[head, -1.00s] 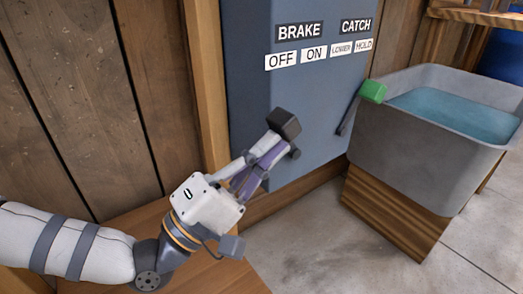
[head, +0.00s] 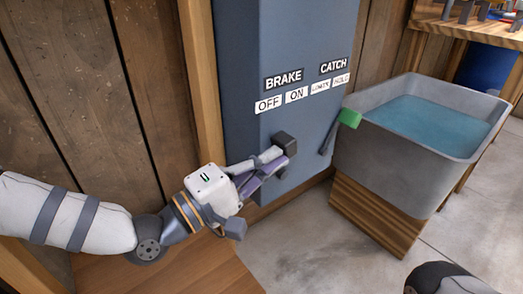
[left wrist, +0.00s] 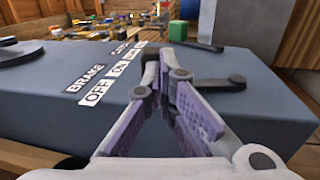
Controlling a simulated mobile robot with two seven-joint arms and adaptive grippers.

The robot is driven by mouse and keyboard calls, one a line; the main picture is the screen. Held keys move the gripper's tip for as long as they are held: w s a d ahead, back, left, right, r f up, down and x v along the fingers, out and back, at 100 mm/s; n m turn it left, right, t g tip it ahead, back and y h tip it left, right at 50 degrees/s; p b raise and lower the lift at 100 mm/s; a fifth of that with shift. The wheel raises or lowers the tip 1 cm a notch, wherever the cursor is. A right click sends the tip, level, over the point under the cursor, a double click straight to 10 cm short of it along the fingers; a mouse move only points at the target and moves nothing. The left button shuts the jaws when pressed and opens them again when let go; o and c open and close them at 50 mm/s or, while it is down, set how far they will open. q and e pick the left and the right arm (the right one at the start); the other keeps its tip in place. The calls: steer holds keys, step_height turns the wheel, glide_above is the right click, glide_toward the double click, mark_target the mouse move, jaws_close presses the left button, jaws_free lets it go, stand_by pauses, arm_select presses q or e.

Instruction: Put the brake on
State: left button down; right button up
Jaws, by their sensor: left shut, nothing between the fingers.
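The brake lever, dark with a black block knob (head: 285,142), is on the blue-grey panel (head: 296,30) below the BRAKE label (head: 284,79). It stands nearly upright, its knob below the ON label (head: 296,95), right of OFF (head: 268,103). My left gripper (head: 274,158) is shut and empty, its tips close against the knob's left side; I cannot tell whether they touch. In the left wrist view the closed fingers (left wrist: 163,72) partly hide the lever, whose shaft (left wrist: 218,85) shows to their right. My right gripper is not in view.
A grey water tub (head: 385,150) on a wooden stand (head: 375,215) stands beside the panel. A wooden wall (head: 85,80) is on the left. The concrete floor in front is clear.

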mark_target(286, 139)
arm_select(q)
steer(key=w+d+r+g+y+p, duration=0.1)
steer(key=p, duration=0.2)
steer(key=w+d+r+g+y+p, duration=0.1)
steer(key=d+y+p, duration=0.1)
steer(key=p, duration=0.1)
steer(key=shift+w+r+g+y, duration=0.1)
steer(key=shift+r+g+y, duration=0.2)
steer(key=shift+r, duration=0.05)
steer(key=shift+w+d+f+g+y+p, duration=0.15)
steer(key=shift+w+d+g+y+p, duration=0.45)
steer(key=shift+d+y+p, duration=0.35)
steer(key=shift+w+f, duration=0.1)
steer(key=shift+f, duration=0.05)
steer(key=shift+w+d+f+p, duration=0.1)
steer(key=shift+w+d+p, duration=0.2)
steer(key=shift+d, duration=0.15)
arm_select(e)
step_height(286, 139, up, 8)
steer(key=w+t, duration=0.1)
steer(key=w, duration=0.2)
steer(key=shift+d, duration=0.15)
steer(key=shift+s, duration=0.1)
